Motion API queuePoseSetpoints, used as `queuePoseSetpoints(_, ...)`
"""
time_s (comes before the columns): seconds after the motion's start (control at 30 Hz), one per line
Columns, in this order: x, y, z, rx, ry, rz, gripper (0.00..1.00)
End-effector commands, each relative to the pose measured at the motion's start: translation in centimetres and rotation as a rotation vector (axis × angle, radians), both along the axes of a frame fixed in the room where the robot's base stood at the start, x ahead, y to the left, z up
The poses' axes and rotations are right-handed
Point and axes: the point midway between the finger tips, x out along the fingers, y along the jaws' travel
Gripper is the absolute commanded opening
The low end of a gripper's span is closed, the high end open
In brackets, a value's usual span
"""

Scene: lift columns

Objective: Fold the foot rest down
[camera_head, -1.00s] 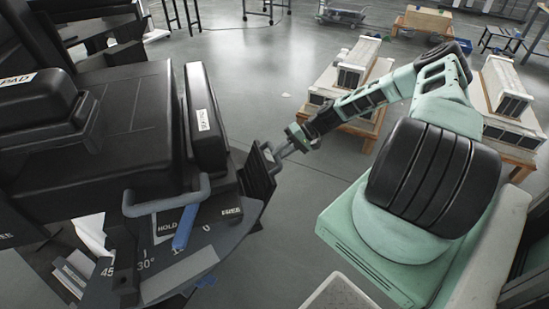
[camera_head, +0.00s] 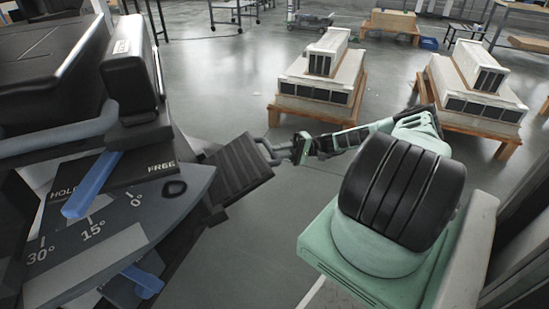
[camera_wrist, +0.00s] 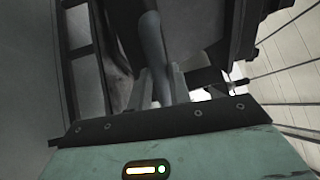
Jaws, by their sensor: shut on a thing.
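The foot rest (camera_head: 236,170) is a dark ribbed plate at the end of the grey chair-like unit, left of centre in the head view. Its ribbed face now shows broadly and looks closer to flat; its exact angle is hard to tell. A grey loop handle (camera_head: 268,150) sticks out from its outer edge. My gripper (camera_head: 284,152) is shut on this handle, with my arm stretched from the right. In the wrist view, a grey bar (camera_wrist: 152,45) runs between the fingers of my gripper (camera_wrist: 158,88); the surroundings there are dark.
A panel (camera_head: 120,210) marked HOLD, FREE and angles carries a blue lever (camera_head: 92,185); a second blue lever (camera_head: 142,280) is below. A padded block (camera_head: 130,70) and grey bar (camera_head: 60,135) stand nearby. White units on wooden stands (camera_head: 320,75) are behind. Open floor lies between.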

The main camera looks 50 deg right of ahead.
Motion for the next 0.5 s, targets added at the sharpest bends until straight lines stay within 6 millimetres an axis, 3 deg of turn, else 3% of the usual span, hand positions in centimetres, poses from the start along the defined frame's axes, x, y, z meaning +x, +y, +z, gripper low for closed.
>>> queuePoseSetpoints(0.03, -0.1, -0.2, -2.2, 0.035, -0.015, -0.001, 0.00)
queuePoseSetpoints(0.1, -0.2, -0.4, -3.3, 0.079, -0.037, -0.001, 0.00)
queuePoseSetpoints(0.5, -0.3, -0.6, -7.9, 0.237, -0.111, 0.003, 0.00)
